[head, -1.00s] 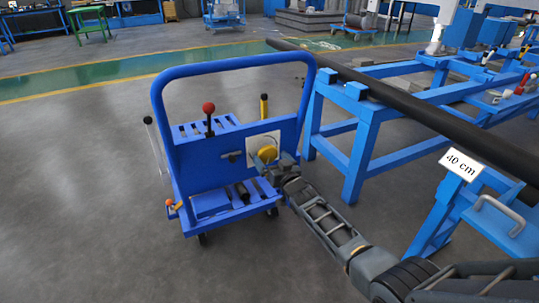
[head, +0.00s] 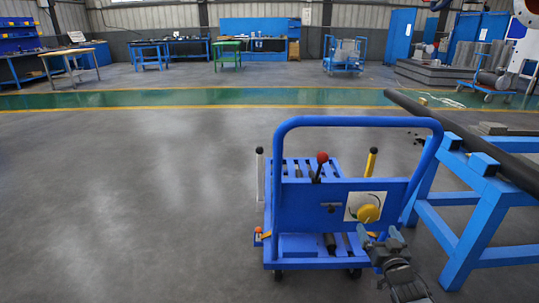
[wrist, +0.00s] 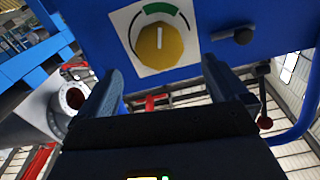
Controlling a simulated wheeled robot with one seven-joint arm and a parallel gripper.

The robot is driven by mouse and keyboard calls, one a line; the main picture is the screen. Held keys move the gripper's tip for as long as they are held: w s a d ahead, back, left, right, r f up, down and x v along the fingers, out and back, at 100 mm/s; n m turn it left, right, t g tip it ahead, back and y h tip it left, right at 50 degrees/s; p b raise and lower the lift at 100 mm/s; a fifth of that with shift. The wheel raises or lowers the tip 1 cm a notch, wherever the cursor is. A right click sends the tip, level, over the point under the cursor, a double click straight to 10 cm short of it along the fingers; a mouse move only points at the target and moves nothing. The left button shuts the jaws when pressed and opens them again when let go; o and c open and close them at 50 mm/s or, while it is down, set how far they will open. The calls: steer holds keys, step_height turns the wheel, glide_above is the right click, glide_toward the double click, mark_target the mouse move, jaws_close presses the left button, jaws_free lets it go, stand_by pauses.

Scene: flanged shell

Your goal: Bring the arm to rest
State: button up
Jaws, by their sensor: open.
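My gripper (head: 378,243) is in front of the blue cart's upright panel, just below and to the right of the yellow dial (head: 368,213) in the head view. In the wrist view my gripper (wrist: 165,72) has its two dark fingers apart with nothing between them. The dial (wrist: 160,48), on a white plate with a green arc, lies beyond the fingertips. It looks clear of the fingers, though the exact gap is hard to judge. My forearm is mostly below the head view's bottom edge.
The blue cart (head: 348,193) has a looped handle and a red-knobbed lever (head: 321,160). A blue frame (head: 480,225) bearing a long dark bar (head: 440,118) stands close on the right. A grey flanged cylinder (wrist: 42,110) shows in the wrist view. Open floor (head: 120,210) lies left.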

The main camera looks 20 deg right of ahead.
steer(key=s+a+y+p, duration=0.1)
steer(key=s+a+p, duration=0.1)
steer(key=s+a, duration=0.45)
steer(key=s+a+p, duration=0.1)
steer(key=s+a, duration=0.3)
steer(key=a, duration=0.6)
steer(key=s+a+r+y+p, duration=0.1)
steer(key=s+a+r+p, duration=0.15)
steer(key=s+a, duration=0.85)
steer(key=s+r+n+g+y+p, duration=0.1)
steer(key=s+r, duration=0.4)
steer(key=s, duration=0.4)
steer(key=s+r+n+g+p, duration=0.1)
steer(key=s+r+p, duration=0.1)
steer(key=s+r, duration=0.6)
steer(key=s+d+r+n+y+p, duration=0.1)
steer(key=s+r+n+y+p, duration=0.1)
steer(key=s+r, duration=0.9)
steer(key=shift+r+n+g, duration=0.3)
steer(key=shift+r, duration=0.2)
steer(key=shift+s, duration=0.1)
steer(key=shift+c, duration=0.2)
